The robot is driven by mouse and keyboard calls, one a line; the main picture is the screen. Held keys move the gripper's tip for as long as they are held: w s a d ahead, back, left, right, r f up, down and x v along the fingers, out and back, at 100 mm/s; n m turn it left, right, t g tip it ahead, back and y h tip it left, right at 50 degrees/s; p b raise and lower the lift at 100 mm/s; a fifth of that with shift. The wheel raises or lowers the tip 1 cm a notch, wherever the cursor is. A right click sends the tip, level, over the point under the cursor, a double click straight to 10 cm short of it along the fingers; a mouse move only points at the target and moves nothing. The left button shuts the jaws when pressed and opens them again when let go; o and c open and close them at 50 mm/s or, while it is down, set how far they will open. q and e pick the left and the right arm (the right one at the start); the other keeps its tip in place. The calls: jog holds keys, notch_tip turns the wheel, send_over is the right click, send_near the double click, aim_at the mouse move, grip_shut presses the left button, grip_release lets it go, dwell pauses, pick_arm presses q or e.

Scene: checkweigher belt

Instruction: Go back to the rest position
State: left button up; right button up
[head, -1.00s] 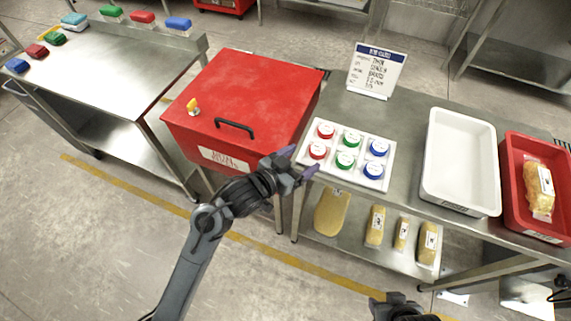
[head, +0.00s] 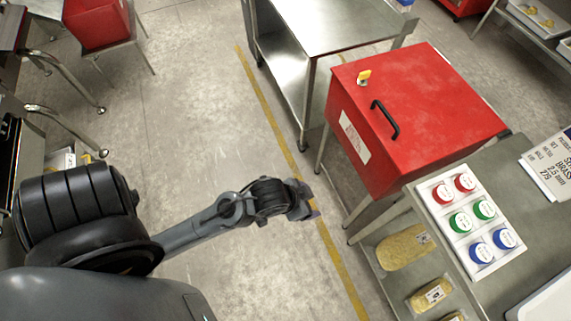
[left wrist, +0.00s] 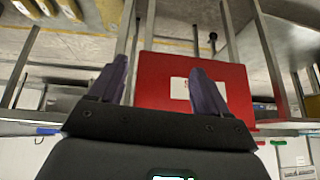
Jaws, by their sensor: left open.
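My left gripper (head: 312,203) is out over the floor in the head view, to the left of the metal table and below the red lidded box. Its two purple fingers stand apart in the left wrist view (left wrist: 158,85), with nothing between them. My left arm reaches in from the lower left. My right gripper is not in the head view.
A red box (head: 420,110) with a black handle stands near a metal table (head: 520,150). On the table are a white tray (head: 434,207) of red, green and blue lidded pots and a sign (head: 550,165). Wrapped loaves (head: 405,247) lie on its lower shelf. Open floor (head: 200,110) lies left.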

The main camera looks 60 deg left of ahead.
pick_arm(q)
jog(key=s+a+f+g, duration=0.1)
jog(key=s+a+g, duration=0.1)
jog(key=s, duration=0.5)
jog(key=shift+s+a+f+n+g+y, duration=0.15)
jog(key=shift+s+n+g+y, duration=0.15)
jog(key=shift+n+g, duration=0.1)
